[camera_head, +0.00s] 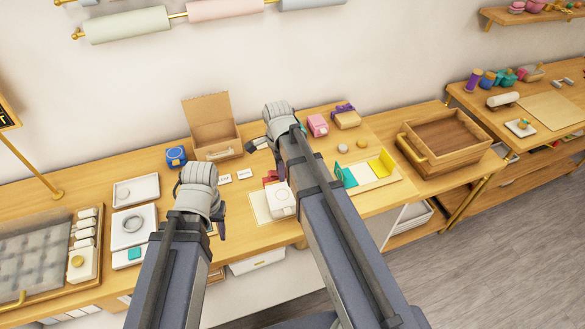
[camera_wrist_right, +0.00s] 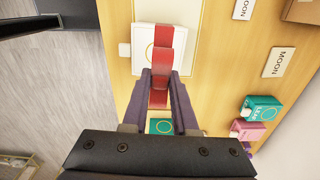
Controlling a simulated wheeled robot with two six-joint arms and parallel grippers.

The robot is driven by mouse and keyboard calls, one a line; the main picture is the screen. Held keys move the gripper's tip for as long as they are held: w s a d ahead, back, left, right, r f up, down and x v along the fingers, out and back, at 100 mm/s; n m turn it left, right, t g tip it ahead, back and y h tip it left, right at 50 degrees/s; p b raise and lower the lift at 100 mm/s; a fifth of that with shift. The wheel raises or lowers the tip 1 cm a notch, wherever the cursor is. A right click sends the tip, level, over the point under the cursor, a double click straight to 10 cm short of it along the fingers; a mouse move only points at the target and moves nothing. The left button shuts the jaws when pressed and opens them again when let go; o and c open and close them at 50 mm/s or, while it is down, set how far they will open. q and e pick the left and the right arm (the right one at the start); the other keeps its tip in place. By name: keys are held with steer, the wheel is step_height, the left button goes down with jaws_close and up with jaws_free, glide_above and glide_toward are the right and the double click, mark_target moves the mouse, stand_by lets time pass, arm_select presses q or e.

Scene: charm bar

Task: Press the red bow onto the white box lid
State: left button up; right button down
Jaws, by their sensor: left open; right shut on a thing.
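The white box (camera_head: 282,203) stands on a pale mat on the bench, and its lid shows a thin gold ring in the right wrist view (camera_wrist_right: 142,65). My right gripper (camera_wrist_right: 163,98) is shut on the red bow (camera_wrist_right: 162,62), which shows as folded red loops between its fingers. The bow overlaps the lid in that view; I cannot tell whether they touch. In the head view the bow (camera_head: 270,178) shows beside the box, and my right arm partly covers this area. My left gripper (camera_head: 220,226) is open and empty, left of the box.
A tray with teal and yellow cards (camera_head: 370,174) lies right of my right arm. An open cardboard box (camera_head: 211,138) and a blue item (camera_head: 176,156) stand behind. White trays (camera_head: 136,190) lie at left, a wooden crate (camera_head: 443,141) at right.

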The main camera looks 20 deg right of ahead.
steer(key=shift+s, duration=0.15)
steer(key=shift+d, duration=0.1)
steer(key=shift+s+f, duration=0.1)
steer(key=shift+f, duration=0.1)
steer(key=b, duration=0.5)
glide_above(282, 195)
step_height(282, 195, down, 5)
steer(key=shift+f+b, duration=1.9)
steer(key=shift+b, duration=0.15)
stand_by(2.0)
stand_by(1.1)
steer(key=c, duration=0.8)
jaws_free()
steer(key=shift+o, duration=0.2)
